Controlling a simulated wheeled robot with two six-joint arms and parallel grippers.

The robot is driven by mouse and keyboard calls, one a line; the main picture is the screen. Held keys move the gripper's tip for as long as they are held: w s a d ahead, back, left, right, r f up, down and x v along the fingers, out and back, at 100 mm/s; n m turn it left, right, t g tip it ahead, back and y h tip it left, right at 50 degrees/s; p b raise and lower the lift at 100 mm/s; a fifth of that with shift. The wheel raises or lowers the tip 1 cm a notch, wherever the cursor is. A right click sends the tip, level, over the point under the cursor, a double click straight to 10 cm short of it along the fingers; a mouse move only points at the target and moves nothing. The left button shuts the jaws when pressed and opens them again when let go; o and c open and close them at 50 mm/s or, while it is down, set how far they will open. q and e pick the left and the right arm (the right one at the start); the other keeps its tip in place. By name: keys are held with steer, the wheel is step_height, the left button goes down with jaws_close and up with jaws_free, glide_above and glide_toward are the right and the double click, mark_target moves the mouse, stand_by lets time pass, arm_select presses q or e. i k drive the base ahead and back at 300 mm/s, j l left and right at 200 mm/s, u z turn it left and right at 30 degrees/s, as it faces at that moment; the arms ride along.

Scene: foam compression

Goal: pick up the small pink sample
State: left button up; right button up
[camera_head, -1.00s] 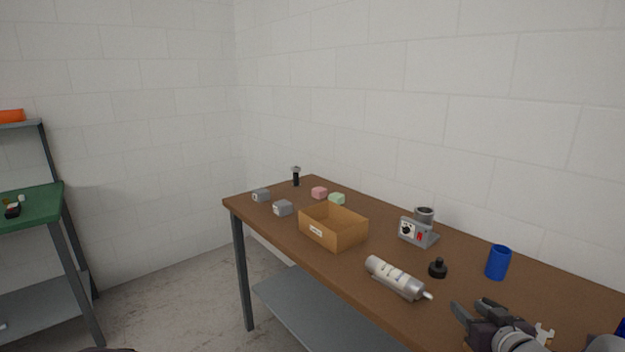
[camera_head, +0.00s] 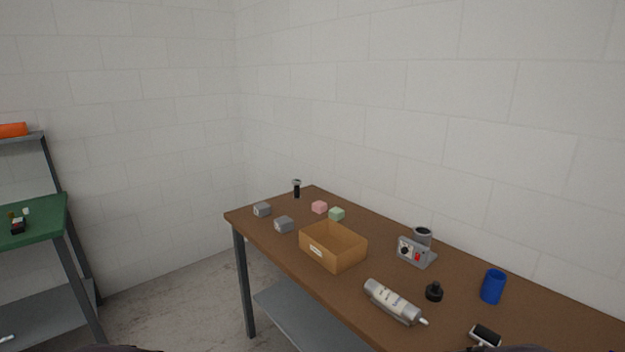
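The small pink sample (camera_head: 319,207) is a pink block on the brown table near its far left end. It sits just left of a similar pale green block (camera_head: 337,214), behind an open cardboard box (camera_head: 333,251). Nothing covers it in the head view. Neither of my grippers is in view. Only dark edges of my own body show along the bottom of the picture, far from the pink sample.
Two grey blocks (camera_head: 262,209) (camera_head: 284,225) lie left of the box. A black-handled upright item (camera_head: 297,188) stands behind. A grey device (camera_head: 416,250), silver tube (camera_head: 393,301), black knob (camera_head: 434,291), blue cup (camera_head: 493,286) and black-and-metal tool (camera_head: 485,336) occupy the table's right part.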

mark_target(319, 206)
steer(key=i+j, duration=1.6)
steer(key=i, duration=0.15)
steer(key=j+u, duration=0.05)
